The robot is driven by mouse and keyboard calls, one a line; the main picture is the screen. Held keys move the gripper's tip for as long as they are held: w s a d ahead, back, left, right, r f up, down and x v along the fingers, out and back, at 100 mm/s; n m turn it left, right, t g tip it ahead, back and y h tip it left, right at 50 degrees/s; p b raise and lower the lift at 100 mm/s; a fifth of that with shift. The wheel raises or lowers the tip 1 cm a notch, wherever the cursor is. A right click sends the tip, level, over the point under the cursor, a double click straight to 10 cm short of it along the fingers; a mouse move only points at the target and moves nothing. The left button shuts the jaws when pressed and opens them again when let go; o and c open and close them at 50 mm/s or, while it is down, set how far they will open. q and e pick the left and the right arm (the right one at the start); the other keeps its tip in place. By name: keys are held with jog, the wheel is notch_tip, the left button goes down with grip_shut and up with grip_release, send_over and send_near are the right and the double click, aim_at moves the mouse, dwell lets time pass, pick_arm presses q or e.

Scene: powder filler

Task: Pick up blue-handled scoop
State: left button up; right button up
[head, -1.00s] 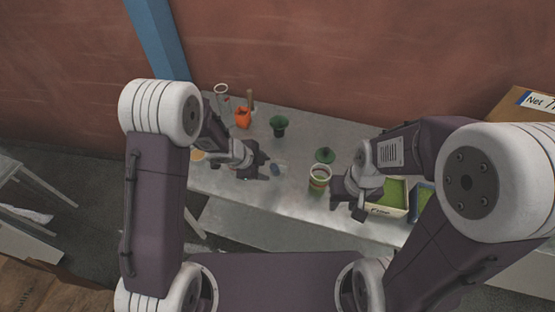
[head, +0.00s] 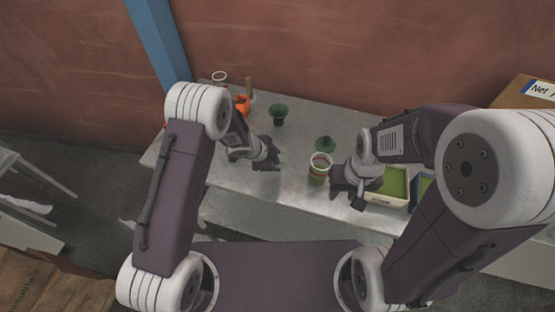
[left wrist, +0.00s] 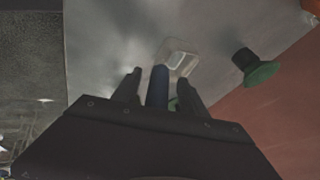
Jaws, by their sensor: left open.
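The blue-handled scoop (left wrist: 157,88) shows in the left wrist view, its blue handle between my two left fingers and its clear bowl (left wrist: 179,60) just beyond the fingertips. My left gripper (left wrist: 159,77) is open around the handle; whether a finger touches it I cannot tell. In the head view my left gripper (head: 272,156) is low over the middle of the table and hides the scoop. My right gripper (head: 346,188) looks open and empty, just right of the jar.
On the grey table (head: 235,188) stand a cream-rimmed jar (head: 318,172), a dark green funnel-like piece (head: 278,112), a flat green piece (head: 325,144) and an orange object (head: 243,103). A box with green contents (head: 395,185) stands right. The table's front middle is clear.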

pick_arm(q)
jog(key=shift+s+r, duration=0.15)
jog(key=shift+s, duration=0.05)
grip_shut()
jog(key=shift+w, duration=0.1)
dwell(1.0)
